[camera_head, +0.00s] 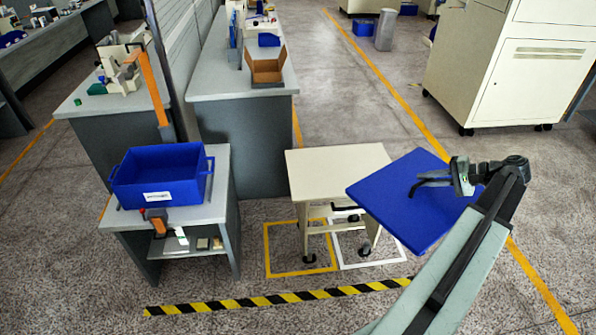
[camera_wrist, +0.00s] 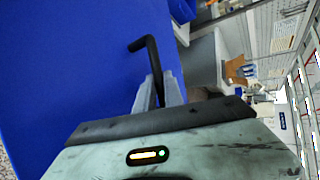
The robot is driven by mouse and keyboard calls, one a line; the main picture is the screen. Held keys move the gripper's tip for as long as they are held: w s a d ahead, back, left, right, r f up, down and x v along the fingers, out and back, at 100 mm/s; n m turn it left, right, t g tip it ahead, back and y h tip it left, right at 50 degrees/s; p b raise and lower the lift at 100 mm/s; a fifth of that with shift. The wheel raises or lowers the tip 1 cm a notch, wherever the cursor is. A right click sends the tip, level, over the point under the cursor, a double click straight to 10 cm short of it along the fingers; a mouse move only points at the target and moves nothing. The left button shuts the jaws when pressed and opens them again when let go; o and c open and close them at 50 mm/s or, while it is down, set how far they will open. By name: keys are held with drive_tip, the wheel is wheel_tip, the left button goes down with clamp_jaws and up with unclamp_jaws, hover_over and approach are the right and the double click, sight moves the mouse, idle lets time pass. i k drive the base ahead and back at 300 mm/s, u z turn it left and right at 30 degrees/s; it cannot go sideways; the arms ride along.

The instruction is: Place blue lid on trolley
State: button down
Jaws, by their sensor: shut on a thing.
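The blue lid (camera_head: 410,203) is a flat blue panel with a dark handle (camera_head: 430,182). In the head view it hangs in the air, overlapping the right edge of the trolley top in the picture. My gripper (camera_head: 455,178) is shut on the handle at the lid's right side. In the wrist view the lid (camera_wrist: 70,60) fills the left, and my gripper (camera_wrist: 160,92) closes on the bent black handle (camera_wrist: 150,52). The trolley (camera_head: 335,165) has a bare cream top and dark castors. The lid hides part of its right side.
A blue crate (camera_head: 160,178) stands on a small grey table (camera_head: 220,190) at the left. A long grey bench (camera_head: 235,85) with an open cardboard box (camera_head: 265,68) lies behind. A cream cabinet (camera_head: 510,70) stands at the back right. Floor in front is clear, with striped tape (camera_head: 270,300).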

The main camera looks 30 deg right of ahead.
sight(336, 169)
drive_tip(key=u, duration=0.6)
drive_tip(key=i, duration=1)
drive_tip(key=u, duration=0.1)
